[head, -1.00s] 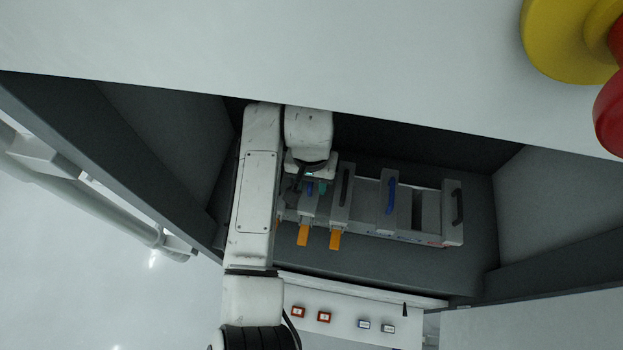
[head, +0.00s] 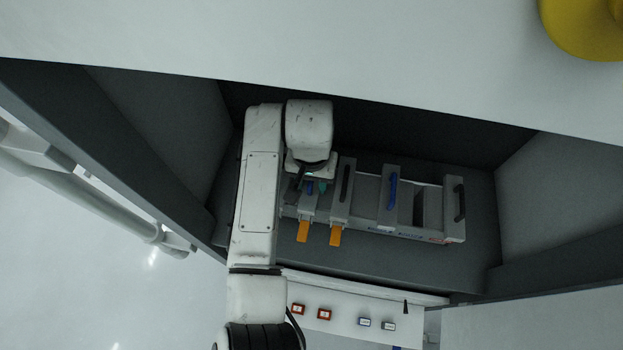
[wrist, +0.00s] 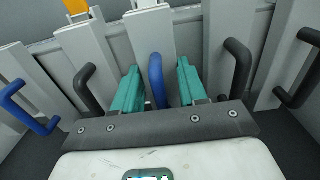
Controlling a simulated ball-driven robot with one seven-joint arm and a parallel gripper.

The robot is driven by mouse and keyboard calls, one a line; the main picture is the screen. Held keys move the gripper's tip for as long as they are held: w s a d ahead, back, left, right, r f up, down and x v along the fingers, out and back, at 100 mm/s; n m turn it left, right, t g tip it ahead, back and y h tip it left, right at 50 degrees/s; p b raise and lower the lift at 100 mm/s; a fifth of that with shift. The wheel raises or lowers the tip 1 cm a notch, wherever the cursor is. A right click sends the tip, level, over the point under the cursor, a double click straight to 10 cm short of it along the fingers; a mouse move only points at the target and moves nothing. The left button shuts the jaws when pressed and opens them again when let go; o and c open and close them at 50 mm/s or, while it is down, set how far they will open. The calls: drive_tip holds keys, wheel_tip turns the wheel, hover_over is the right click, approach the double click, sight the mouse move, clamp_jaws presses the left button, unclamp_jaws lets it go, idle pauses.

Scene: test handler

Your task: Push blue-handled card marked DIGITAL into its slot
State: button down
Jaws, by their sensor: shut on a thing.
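In the wrist view, my gripper (wrist: 160,88) has its two teal fingers on either side of a blue handle (wrist: 156,78) and is shut on it. That handle stands on a grey card (wrist: 150,32), which sits upright in the rack. In the head view, my gripper (head: 312,187) is at the left part of the rack (head: 405,234), and my arm covers much of the held card. A second blue-handled card (head: 388,200) stands farther right, and its blue handle also shows in the wrist view (wrist: 28,106). I cannot read DIGITAL on either card.
A black-handled card (head: 342,195) stands close right of my gripper, and another black-handled card (head: 454,208) is at the rack's right end. Two orange tabs (head: 303,231) (head: 336,235) stick out in front. Grey bay walls (head: 545,190) enclose the rack.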

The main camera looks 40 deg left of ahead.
drive_tip(key=shift+f, duration=0.2)
drive_tip(key=c, duration=0.5)
unclamp_jaws()
wheel_tip(320, 180, up, 11)
drive_tip(key=shift+f+b, duration=0.1)
drive_tip(key=shift+b, duration=0.6)
drive_tip(key=shift+s, duration=0.1)
